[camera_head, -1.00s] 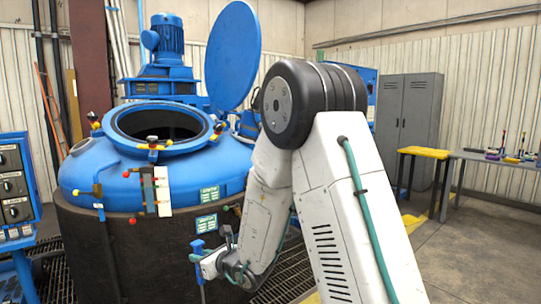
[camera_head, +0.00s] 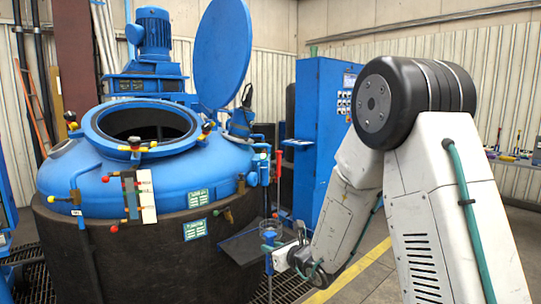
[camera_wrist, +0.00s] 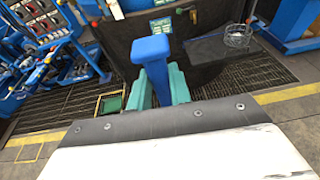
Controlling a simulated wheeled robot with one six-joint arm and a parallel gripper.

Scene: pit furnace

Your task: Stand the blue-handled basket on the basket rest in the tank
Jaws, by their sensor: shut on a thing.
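My gripper (camera_wrist: 158,82) has teal fingers shut on a blue handle (camera_wrist: 151,48), which stands up between them in the wrist view. In the head view my gripper (camera_head: 270,256) is low, right of the tank and below its rim. The basket body under the handle cannot be made out in either view. The blue tank (camera_head: 130,182) has a dark, open round mouth with its lid (camera_head: 221,50) raised. The basket rest inside is not visible.
A wire basket (camera_wrist: 238,36) sits on a dark tray (camera_wrist: 205,48) beside the tank; the tray also shows in the head view (camera_head: 243,247). A tall blue cabinet (camera_head: 318,135) stands behind. Valves and coloured knobs ring the mouth.

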